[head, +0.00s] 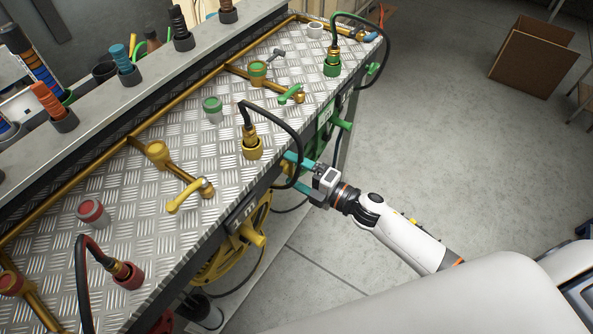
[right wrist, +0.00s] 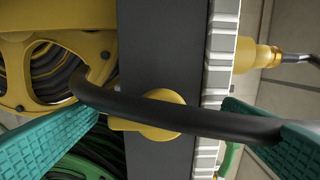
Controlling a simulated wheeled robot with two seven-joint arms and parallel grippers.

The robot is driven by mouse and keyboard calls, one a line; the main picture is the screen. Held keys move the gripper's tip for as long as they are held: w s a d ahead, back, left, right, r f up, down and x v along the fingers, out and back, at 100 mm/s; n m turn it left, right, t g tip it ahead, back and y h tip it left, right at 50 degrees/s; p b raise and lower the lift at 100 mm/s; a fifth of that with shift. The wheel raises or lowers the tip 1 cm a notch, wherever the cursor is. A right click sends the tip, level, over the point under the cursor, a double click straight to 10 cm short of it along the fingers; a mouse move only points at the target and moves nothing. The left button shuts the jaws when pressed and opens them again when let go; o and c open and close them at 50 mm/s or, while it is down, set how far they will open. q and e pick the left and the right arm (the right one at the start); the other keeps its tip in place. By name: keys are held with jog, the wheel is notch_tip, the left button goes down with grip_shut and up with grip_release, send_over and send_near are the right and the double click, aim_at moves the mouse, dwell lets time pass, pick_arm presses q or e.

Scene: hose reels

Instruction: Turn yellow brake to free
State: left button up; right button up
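A yellow knob with a short lever (right wrist: 155,112), apparently the yellow brake, is on the dark front panel in the right wrist view. A black hose crosses in front of it and hides part of it. My right gripper (head: 291,171) is at the bench's front edge below the yellow hose fitting. Its teal fingers are wide apart in the right wrist view (right wrist: 163,112), one on each side of the knob, with the hose running across between them. I cannot tell whether the hose touches a finger. The yellow reel (head: 228,258) hangs under the bench. My left gripper is out of view.
The yellow hose fitting (head: 252,148) and a yellow valve lever (head: 187,194) stand on the diamond-plate top. Green fittings (head: 332,66) are farther back, red ones (head: 127,274) nearer. A cardboard box (head: 532,55) stands on the floor. Floor right of my arm is clear.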

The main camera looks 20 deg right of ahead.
jog(key=b+v, duration=0.2)
jog(key=v, duration=1)
jog(key=shift+d, duration=0.1)
jog(key=d+f+m+h, duration=0.3)
jog(key=f+m, duration=0.1)
jog(key=f, duration=0.3)
jog(key=d+f+m+h, duration=0.3)
jog(key=f+m, duration=0.1)
jog(key=f, duration=0.4)
jog(key=s+d+f+m+g+h, duration=0.15)
jog(key=s+f+m, duration=0.25)
jog(key=f, duration=0.4)
jog(key=s+d+f+m+g+h, duration=0.1)
jog(key=s+f+m+g+h, duration=0.3)
jog(key=f, duration=0.5)
jog(key=s+a+f+m+g, duration=0.3)
jog(key=s+f, duration=0.4)
jog(key=s, duration=0.5)
jog(key=s+a+f+m+g, duration=0.4)
jog(key=s+f, duration=0.3)
jog(key=s, duration=0.5)
jog(key=shift+s+a+f+g, duration=0.35)
jog(key=shift+s+a+f, duration=0.05)
jog(key=shift+a, duration=0.05)
